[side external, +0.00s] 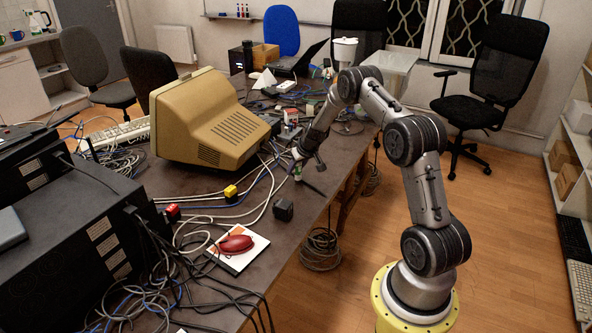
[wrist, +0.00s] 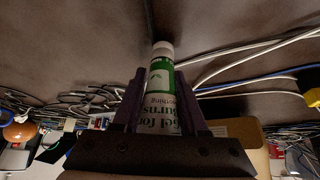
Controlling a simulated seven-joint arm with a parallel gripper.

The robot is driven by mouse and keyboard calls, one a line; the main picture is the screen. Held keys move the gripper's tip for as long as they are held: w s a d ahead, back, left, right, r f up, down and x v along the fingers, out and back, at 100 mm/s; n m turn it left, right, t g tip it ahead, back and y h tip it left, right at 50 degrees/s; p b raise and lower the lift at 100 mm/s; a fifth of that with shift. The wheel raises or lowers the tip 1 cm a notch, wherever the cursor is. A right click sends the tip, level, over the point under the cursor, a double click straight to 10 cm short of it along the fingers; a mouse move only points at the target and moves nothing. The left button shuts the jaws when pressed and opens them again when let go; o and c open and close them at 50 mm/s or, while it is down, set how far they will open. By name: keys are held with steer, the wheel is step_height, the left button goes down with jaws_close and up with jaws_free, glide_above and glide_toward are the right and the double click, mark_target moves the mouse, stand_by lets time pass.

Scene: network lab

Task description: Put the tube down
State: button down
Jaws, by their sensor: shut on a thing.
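The tube (wrist: 161,82) is white and green with printed text. In the wrist view it lies between the two fingers of my gripper (wrist: 158,92), which is shut on it. Its white cap end points away from the palm, toward the dark table top. In the side external view the tube (side external: 298,172) is a small green and white spot at my gripper (side external: 297,166), near the table's right edge. Whether the tube touches the table (side external: 318,190) I cannot tell.
A beige monitor (side external: 208,120) stands left of my gripper. Cables (side external: 255,200) run across the table beside it. A small black cube (side external: 284,209) and a red mouse on a white and orange pad (side external: 236,244) lie nearer the front. A yellow block (side external: 230,191) sits among cables.

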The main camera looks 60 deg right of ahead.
steer(key=shift+f, duration=0.3)
steer(key=shift+f, duration=0.15)
steer(key=shift+c, duration=2.2)
jaws_free()
